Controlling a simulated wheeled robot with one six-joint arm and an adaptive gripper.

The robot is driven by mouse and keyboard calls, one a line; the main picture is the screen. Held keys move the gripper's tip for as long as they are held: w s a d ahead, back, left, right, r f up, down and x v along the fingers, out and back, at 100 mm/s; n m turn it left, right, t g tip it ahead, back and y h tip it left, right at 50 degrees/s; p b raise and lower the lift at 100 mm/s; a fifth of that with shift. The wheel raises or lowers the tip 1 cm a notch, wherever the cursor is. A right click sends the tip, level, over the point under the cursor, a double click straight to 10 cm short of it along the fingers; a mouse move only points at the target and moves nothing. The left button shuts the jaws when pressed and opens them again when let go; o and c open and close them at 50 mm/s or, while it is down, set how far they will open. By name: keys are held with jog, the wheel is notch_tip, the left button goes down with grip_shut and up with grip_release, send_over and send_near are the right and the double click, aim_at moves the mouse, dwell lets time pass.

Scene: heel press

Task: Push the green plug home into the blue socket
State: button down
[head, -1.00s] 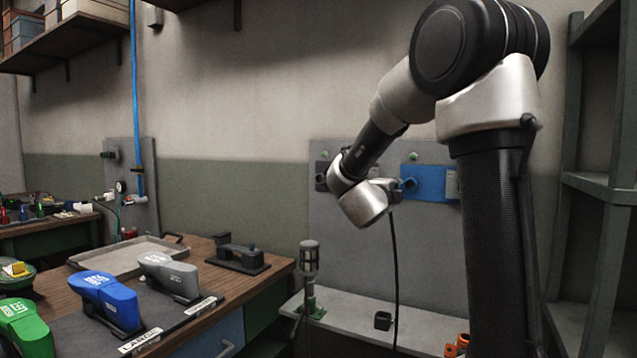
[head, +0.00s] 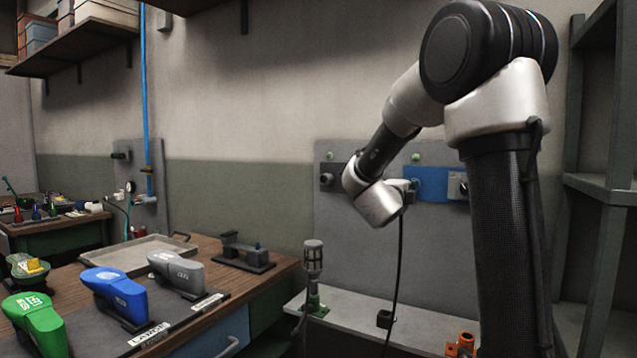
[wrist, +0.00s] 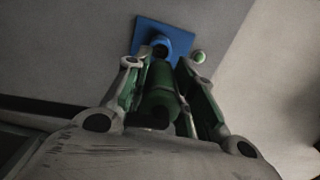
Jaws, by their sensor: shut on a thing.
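The blue socket (head: 432,186) is on a blue plate on the upright grey panel, partly covered by my wrist and gripper in the head view. In the wrist view the blue socket (wrist: 177,38) is straight ahead, above the fingertips. My gripper (wrist: 160,80) is shut on the green plug (wrist: 158,100), which lies between its two fingers and points at the socket. The plug's front end is at or very near the dark socket mouth; how far in it sits, I cannot tell. In the head view the plug is hidden and a black cable hangs below my gripper.
A dark socket (head: 328,178) is left of the blue one. A grey ledge (head: 365,335) below carries an orange fixture (head: 462,345) and a grey caged lamp-like piece (head: 313,262). The workbench (head: 262,290) at left holds green, blue and grey shoe-like forms and a tray.

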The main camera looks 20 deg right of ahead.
jog(key=shift+x, duration=2.1)
jog(key=shift+x, duration=1.4)
jog(key=c, duration=1.1)
grip_release()
jog(key=shift+w, duration=0.1)
